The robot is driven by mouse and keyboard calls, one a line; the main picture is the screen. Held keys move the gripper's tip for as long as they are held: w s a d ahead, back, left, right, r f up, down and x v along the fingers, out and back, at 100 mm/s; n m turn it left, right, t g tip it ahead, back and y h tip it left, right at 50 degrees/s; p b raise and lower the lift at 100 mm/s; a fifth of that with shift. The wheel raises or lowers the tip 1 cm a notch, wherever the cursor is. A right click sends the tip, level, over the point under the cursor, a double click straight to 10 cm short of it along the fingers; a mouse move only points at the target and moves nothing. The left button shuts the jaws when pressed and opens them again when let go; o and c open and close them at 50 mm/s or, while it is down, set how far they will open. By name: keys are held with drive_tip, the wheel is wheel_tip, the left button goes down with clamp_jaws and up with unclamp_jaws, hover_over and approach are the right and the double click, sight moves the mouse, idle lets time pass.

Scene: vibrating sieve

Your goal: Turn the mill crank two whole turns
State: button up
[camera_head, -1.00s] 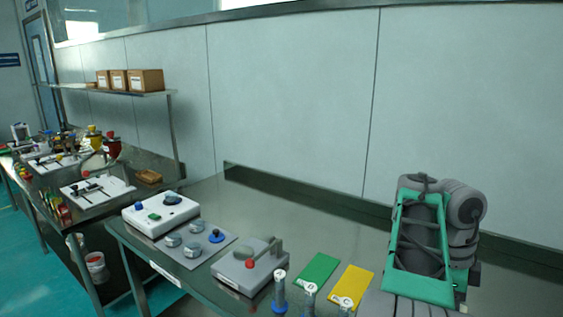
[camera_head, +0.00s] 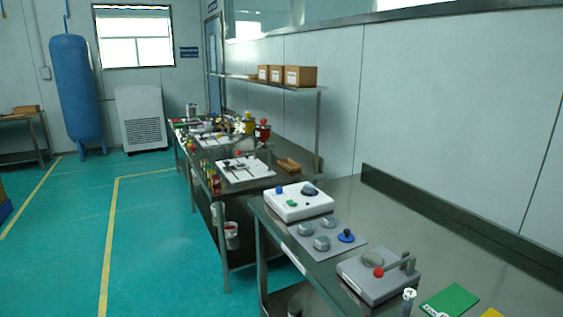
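No crank can be made out for certain at this size. A red-topped device (camera_head: 262,131) stands far back on the farther bench, beside a yellow one (camera_head: 248,123); whether either is the mill is too small to tell. On the nearer bench, a grey box (camera_head: 372,284) carries a round disc, a lever arm (camera_head: 407,262) and a red knob (camera_head: 379,272). My gripper is not in view.
The near steel bench (camera_head: 440,230) also holds a white control box (camera_head: 300,202), a plate with grey knobs (camera_head: 326,238), a vial (camera_head: 408,301) and a green card (camera_head: 450,301). White boards lie on the farther bench. Green floor (camera_head: 160,240) left of the benches is clear.

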drive_tip(key=shift+s+a+f, duration=0.1)
drive_tip(key=shift+a+f, duration=0.1)
drive_tip(key=shift+f, duration=0.5)
drive_tip(key=shift+r+p, duration=0.3)
drive_tip(key=shift+p, duration=0.05)
drive_tip(key=shift+d, duration=0.1)
drive_tip(key=c, duration=0.7)
drive_tip(key=shift+c, duration=0.2)
drive_tip(key=o, duration=0.7)
drive_tip(key=shift+o, duration=0.2)
